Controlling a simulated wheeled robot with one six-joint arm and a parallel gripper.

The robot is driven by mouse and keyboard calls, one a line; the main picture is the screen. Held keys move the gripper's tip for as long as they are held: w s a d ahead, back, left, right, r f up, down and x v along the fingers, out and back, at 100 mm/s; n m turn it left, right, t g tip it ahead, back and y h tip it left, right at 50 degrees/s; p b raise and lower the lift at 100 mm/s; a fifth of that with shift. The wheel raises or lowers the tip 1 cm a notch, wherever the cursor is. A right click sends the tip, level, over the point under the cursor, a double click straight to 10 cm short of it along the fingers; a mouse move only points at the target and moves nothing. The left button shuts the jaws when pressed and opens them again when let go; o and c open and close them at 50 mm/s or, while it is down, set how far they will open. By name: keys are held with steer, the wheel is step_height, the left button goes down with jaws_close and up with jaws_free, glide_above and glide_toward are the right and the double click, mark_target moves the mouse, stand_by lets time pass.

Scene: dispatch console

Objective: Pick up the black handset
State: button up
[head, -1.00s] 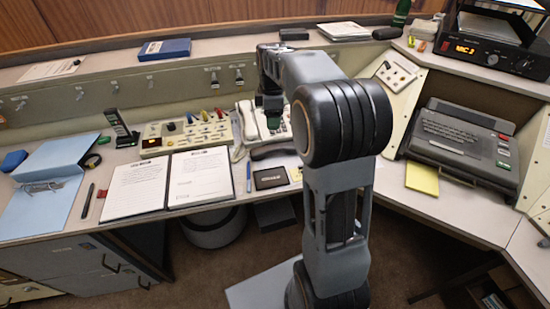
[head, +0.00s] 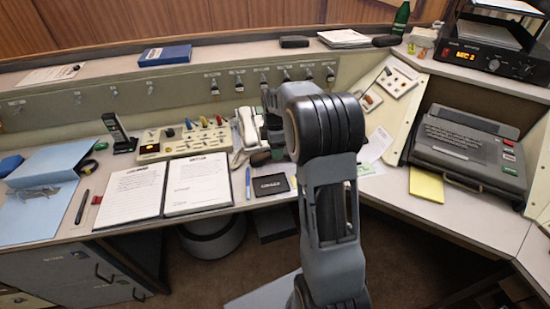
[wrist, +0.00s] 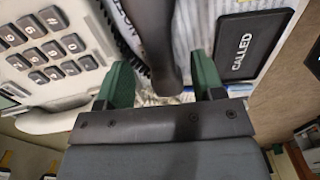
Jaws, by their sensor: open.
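The black handset (wrist: 155,35) runs down from the top edge in the wrist view, between the two green fingers of my gripper (wrist: 160,72). The fingers are apart, with a visible gap on each side of the handset.
The white keypad phone (wrist: 50,50) is close on the left in the wrist view. A black CALLED plate (wrist: 247,43) is close on the right. An open binder (head: 165,187) lies left on the desk. A grey typewriter-like machine (head: 470,145) stands right.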

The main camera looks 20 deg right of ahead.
steer(key=shift+f, duration=1.7)
steer(key=shift+c, duration=0.3)
steer(key=shift+r, duration=0.1)
jaws_close()
